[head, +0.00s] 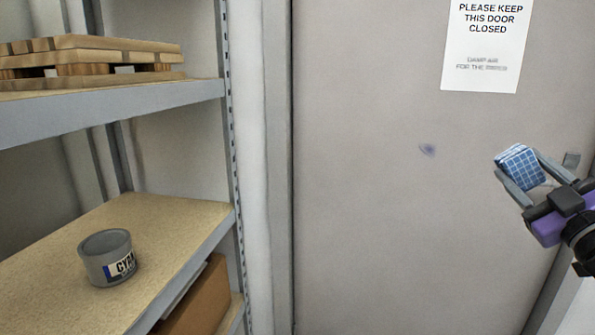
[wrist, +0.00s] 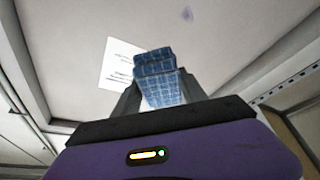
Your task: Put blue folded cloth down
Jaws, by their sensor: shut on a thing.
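The blue folded cloth (head: 519,166) has a checked pattern of pale lines. My gripper (head: 528,178) is shut on it at the right of the head view and holds it in the air in front of a grey door. In the wrist view the cloth (wrist: 158,80) sits between the two dark fingers of my gripper (wrist: 160,95). No surface shows directly under the cloth.
A metal shelf unit stands at the left. Its middle board (head: 165,235) bears a grey tin (head: 105,262) and has free room around it. A wooden pallet (head: 85,57) lies on the upper shelf. A brown box (head: 198,300) is below. The door (head: 380,220) carries a paper sign (head: 484,45).

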